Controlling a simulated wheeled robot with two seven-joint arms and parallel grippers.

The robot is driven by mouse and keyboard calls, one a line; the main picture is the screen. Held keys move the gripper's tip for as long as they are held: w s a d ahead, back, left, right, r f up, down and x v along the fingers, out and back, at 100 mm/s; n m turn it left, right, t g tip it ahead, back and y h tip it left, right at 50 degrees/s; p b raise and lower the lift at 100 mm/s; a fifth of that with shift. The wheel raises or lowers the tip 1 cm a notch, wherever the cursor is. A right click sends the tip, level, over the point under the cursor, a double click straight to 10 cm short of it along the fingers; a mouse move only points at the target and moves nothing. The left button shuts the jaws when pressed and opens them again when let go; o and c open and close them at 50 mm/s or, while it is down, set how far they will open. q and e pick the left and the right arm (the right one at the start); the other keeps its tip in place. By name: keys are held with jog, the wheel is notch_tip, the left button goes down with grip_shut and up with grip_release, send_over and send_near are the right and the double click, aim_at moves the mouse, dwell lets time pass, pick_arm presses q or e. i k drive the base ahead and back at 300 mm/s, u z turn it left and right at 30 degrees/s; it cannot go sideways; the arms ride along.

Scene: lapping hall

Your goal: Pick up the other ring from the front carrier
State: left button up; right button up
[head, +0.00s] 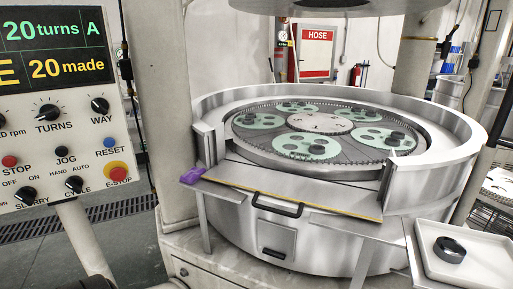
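The front carrier (290,147) is a pale green toothed disc on the near side of the round lapping plate. A small dark ring (317,149) appears to lie in its right part; details are too small to tell. Another dark ring (450,246) lies flat on a white tray (483,268) at the lower right. The right carrier (373,134) holds a dark ring (397,138). Neither gripper shows in the head view.
A raised metal rim (458,130) surrounds the plate, with a front gap. A flat shelf with a black handle (280,207) and a purple item (192,176) sit before it. A control panel (60,120) stands left. A large disc overhangs the plate.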

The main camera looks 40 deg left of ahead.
aim_at(314, 149)
jog(key=u, duration=0.25)
jog(key=k, duration=1.35)
jog(key=z, duration=0.15)
jog(key=i, duration=0.45)
jog(key=u, duration=0.9)
jog(key=i, duration=1.5)
jog(key=z, duration=0.65)
